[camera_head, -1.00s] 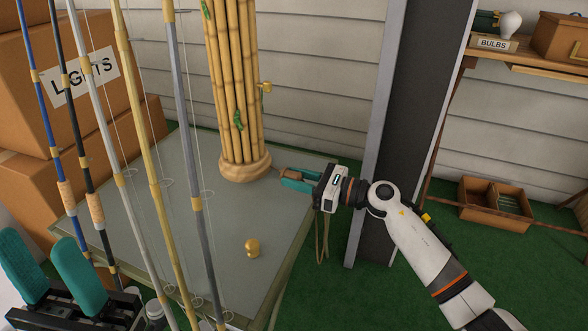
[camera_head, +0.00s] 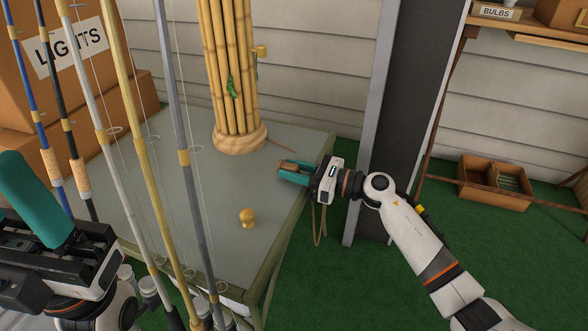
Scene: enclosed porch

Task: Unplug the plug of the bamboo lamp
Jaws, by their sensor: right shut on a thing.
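The bamboo lamp (camera_head: 230,90) stands upright on a grey-green table, its round wooden base (camera_head: 239,139) near the far edge. A short, thin brown lead (camera_head: 280,144) lies beside the base on its right. My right gripper (camera_head: 292,169) is shut on a small brown plug (camera_head: 288,165) over the table's right edge. A visible gap separates the plug from the lead by the lamp. A tan cord (camera_head: 319,225) hangs below this gripper. My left gripper (camera_head: 38,215) is at the lower left, with a teal finger showing; its opening cannot be made out.
Several fishing rods (camera_head: 136,99) stand in front of the table (camera_head: 190,190) on the left. A gold knob (camera_head: 247,218) sits on the tabletop. A dark post (camera_head: 407,110) rises behind my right arm. Green floor (camera_head: 370,285) lies open at the lower right.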

